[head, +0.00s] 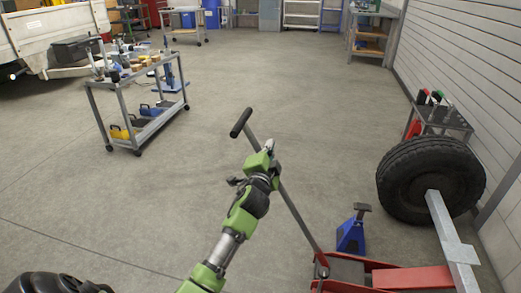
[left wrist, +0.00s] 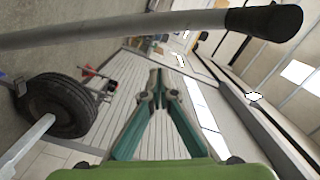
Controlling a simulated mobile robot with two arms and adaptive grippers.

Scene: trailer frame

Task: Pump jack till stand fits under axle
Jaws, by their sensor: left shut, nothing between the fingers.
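The jack handle (head: 293,208) is a grey bar with a black grip at its upper end, slanting up and left from the red floor jack (head: 412,278). A blue jack stand (head: 351,236) is upright on the floor beside the jack. The grey axle (head: 445,228) runs from the wheel (head: 430,180) over the red jack; whether they touch is unclear. My left gripper (head: 276,147) overlaps the handle just below the grip. In the left wrist view the handle (left wrist: 120,31) crosses beyond the closed, empty fingertips (left wrist: 158,74). My right gripper is out of view.
A tool cart (head: 140,100) stands at the left. A small side table (head: 445,117) with tools is behind the wheel, near the white wall (head: 460,60). A workbench (head: 372,32) is at the back right. The middle floor is clear.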

